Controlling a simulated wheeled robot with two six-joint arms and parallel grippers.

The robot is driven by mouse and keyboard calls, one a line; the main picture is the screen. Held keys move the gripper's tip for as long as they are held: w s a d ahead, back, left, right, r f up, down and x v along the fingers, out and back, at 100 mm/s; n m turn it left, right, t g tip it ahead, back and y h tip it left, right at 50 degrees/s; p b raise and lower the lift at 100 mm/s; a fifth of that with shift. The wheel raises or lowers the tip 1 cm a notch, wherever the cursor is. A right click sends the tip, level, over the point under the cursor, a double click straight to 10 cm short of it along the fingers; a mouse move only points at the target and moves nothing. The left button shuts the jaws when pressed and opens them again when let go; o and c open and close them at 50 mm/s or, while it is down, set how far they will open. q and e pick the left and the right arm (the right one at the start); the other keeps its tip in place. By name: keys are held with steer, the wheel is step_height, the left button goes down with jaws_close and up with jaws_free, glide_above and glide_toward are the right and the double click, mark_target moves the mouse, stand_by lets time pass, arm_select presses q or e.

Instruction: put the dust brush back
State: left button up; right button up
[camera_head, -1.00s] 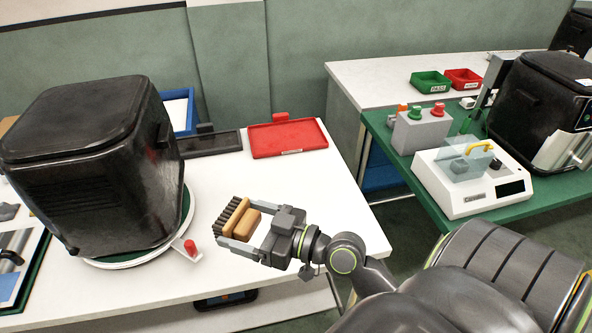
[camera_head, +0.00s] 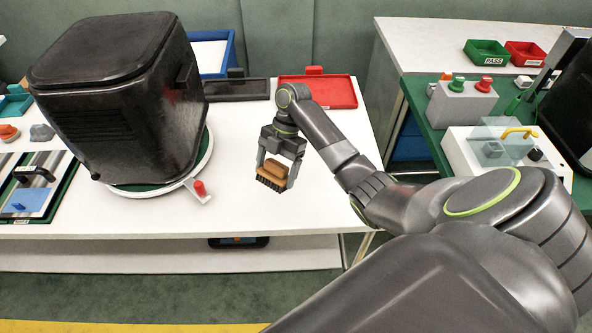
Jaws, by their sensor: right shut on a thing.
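The dust brush (camera_head: 272,177) has a tan wooden body and dark bristles. My right gripper (camera_head: 275,174) is shut on it, pointing down, with the bristles facing down above the white table (camera_head: 325,204). I cannot tell how far above the table the brush hangs. Behind the gripper, at the back of the table, lie a black tray (camera_head: 238,90) and a red tray (camera_head: 332,92), both looking empty in the parts that show. My right arm covers a part of the red tray. My left gripper is not in view.
A large black fryer (camera_head: 125,105) stands on a round turntable with a red knob (camera_head: 199,188), left of the brush. A blue bin (camera_head: 214,52) is behind it. A green bench (camera_head: 432,120) with a button box (camera_head: 462,104) is at right. The table's front right is clear.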

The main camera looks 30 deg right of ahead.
steer(key=w+d+r+n+t+h, duration=0.1)
steer(key=d+r+n+t+h, duration=0.1)
steer(key=d+n+h, duration=0.45)
steer(key=shift+n+y, duration=0.65)
steer(key=shift+y, duration=0.1)
steer(key=f+b, duration=0.4)
steer(key=f, duration=0.1)
steer(key=shift+d+f, duration=0.2)
steer(key=shift+f, duration=0.15)
step_height(320, 180, down, 4)
steer(key=shift+r+p, duration=0.15)
steer(key=shift+p, duration=0.25)
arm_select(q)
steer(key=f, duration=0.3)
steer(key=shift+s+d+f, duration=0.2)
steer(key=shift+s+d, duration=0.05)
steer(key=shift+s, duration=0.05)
arm_select(e)
steer(key=shift+f, duration=0.25)
steer(key=o, duration=0.8)
